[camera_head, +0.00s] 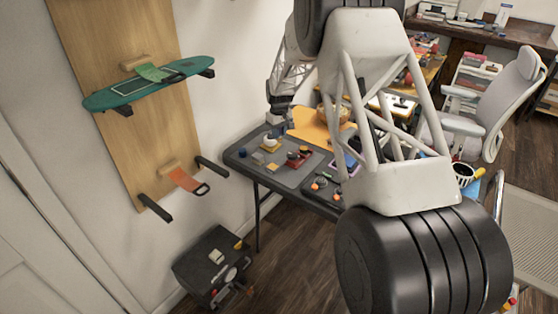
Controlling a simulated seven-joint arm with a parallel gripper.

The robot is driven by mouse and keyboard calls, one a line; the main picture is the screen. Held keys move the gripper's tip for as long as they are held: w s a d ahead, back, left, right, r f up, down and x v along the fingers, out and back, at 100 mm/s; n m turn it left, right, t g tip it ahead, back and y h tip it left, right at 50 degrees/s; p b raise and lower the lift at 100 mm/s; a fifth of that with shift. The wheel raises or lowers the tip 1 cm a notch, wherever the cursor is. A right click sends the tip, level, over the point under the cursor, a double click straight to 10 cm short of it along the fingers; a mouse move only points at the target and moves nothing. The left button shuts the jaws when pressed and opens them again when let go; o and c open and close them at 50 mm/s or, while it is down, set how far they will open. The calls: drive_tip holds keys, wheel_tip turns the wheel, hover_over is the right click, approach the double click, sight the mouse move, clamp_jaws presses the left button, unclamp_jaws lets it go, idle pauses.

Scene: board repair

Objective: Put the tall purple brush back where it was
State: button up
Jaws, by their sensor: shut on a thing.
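My arm's large white and black links fill the middle and right of the head view and cover much of the workbench. A thinner lattice link of mine reaches down behind them to the back left of the grey table (238,153). I cannot make out my gripper's fingers at its end. I cannot pick out the tall purple brush in this view. A striped cup (464,178) stands right of my arm, with a yellow-tipped item beside or in it; I cannot tell which.
Small parts and jars lie on a grey mat (291,178) on the table. A wooden wall panel (118,45) holds a green skateboard deck (137,91). A black toolbox (207,262) stands on the floor. A white chair (505,95) is at the right.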

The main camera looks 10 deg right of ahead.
drive_tip(key=shift+f, duration=3.15)
drive_tip(key=shift+f, duration=1.85)
drive_tip(key=shift+f, duration=0.1)
drive_tip(key=o, duration=0.9)
drive_tip(key=shift+o, duration=0.2)
wheel_tip(320, 180, up, 12)
drive_tip(key=shift+r, duration=0.1)
